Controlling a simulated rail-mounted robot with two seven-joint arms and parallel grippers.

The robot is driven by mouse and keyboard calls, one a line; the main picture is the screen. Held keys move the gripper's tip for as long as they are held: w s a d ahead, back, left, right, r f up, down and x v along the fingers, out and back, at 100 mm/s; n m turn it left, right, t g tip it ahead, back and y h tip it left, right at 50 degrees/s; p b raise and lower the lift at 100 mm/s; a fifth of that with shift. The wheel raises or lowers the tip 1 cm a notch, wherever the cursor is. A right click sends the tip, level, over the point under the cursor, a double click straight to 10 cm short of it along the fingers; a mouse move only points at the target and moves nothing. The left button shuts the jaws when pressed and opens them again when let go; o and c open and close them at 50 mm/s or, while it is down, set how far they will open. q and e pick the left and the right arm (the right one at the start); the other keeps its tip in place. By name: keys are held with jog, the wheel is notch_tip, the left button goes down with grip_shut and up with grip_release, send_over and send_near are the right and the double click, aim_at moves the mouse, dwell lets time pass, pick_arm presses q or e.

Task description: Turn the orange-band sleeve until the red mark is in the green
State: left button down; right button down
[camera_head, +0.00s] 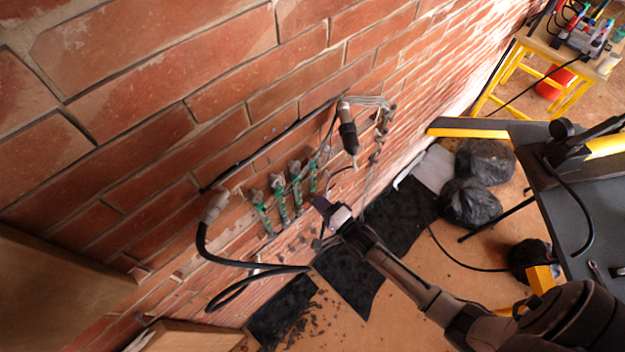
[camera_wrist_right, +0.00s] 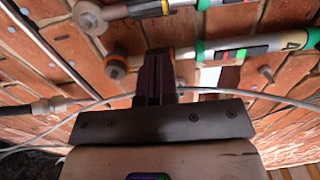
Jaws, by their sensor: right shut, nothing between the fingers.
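Several grey-and-green sleeves (camera_head: 280,203) sit in a row on the brick wall in the head view. In the right wrist view, the nearer sleeve (camera_wrist_right: 268,44) has a green collar and a green strip with a small red mark. Orange shows beside my fingers, where they hide part of this sleeve. My right gripper (camera_head: 325,206) is shut and empty, below and right of the row. It also shows in the right wrist view (camera_wrist_right: 157,55), in front of the nearer sleeve; contact cannot be told. My left gripper is out of view.
A black hose (camera_head: 203,245) loops from the wall at left. A dark tool (camera_head: 348,135) hangs above the row. Black bags (camera_head: 470,202) and dark mats (camera_head: 350,285) lie on the floor. A dark bench (camera_head: 572,205) stands at right. A thin cable (camera_wrist_right: 100,102) crosses near my wrist.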

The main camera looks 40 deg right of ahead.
jog(key=shift+w, duration=0.25)
jog(key=shift+w, duration=0.2)
dwell(0.3)
jog(key=shift+f, duration=0.1)
jog(key=shift+w+d, duration=0.1)
jog(key=shift+d, duration=0.65)
dwell(0.3)
dwell(0.4)
jog(key=shift+r, duration=0.2)
jog(key=shift+s, duration=0.25)
jog(key=shift+s+f, duration=0.1)
jog(key=shift+s, duration=0.05)
